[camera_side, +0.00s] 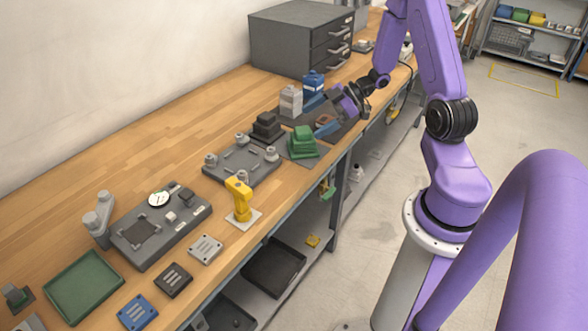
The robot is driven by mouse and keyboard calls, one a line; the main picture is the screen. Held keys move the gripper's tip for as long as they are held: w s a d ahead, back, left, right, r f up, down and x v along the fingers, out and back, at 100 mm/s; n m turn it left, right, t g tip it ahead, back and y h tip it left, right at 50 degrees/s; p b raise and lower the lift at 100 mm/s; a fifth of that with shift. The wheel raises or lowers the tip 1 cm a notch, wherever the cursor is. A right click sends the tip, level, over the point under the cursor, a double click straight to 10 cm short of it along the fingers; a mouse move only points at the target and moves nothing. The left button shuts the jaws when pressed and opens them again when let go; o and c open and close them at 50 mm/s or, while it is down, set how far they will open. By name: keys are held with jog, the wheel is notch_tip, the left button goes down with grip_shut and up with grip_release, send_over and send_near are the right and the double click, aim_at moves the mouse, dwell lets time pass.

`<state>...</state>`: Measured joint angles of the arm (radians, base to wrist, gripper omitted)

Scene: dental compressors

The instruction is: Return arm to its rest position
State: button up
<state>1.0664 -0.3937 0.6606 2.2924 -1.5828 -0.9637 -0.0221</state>
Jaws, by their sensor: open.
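My gripper (345,106) is at the end of my purple arm, over the far right part of the wooden workbench (140,120). It is open and I see nothing held between its fingers. It is close to a blue part (326,129) and a dark mat beneath; whether it touches them I cannot tell. A green stepped block (302,143) stands just in front and to the left of it. A blue block (313,84) and a light grey block (291,101) stand to its left.
A grey drawer cabinet (290,40) stands behind at the wall. A grey fixture plate (240,162), a yellow part (239,200), a grey station (150,240) and a green tray (84,286) fill the bench's front. Bare wood lies along the wall. Shelving (530,40) stands far right.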

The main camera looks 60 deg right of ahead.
jog(key=w+a+r+n+g+h, duration=0.1)
jog(key=a+r+h, duration=0.2)
jog(key=a, duration=0.5)
jog(key=w+a+r+h, duration=0.2)
jog(key=a+r+h, duration=0.15)
jog(key=a, duration=0.35)
jog(key=s+a+r+g, duration=0.1)
jog(key=s+a+g, duration=0.1)
jog(key=s, duration=0.6)
jog(key=s+a+r+g, duration=0.2)
jog(key=s+a, duration=0.1)
jog(key=s, duration=0.6)
jog(key=s+a+r+g+h, duration=0.1)
jog(key=s+a+g, duration=0.1)
jog(key=s, duration=0.7)
jog(key=shift+s+a+r+g, duration=0.15)
jog(key=shift+a+r+g, duration=0.05)
jog(key=shift+a+g, duration=0.2)
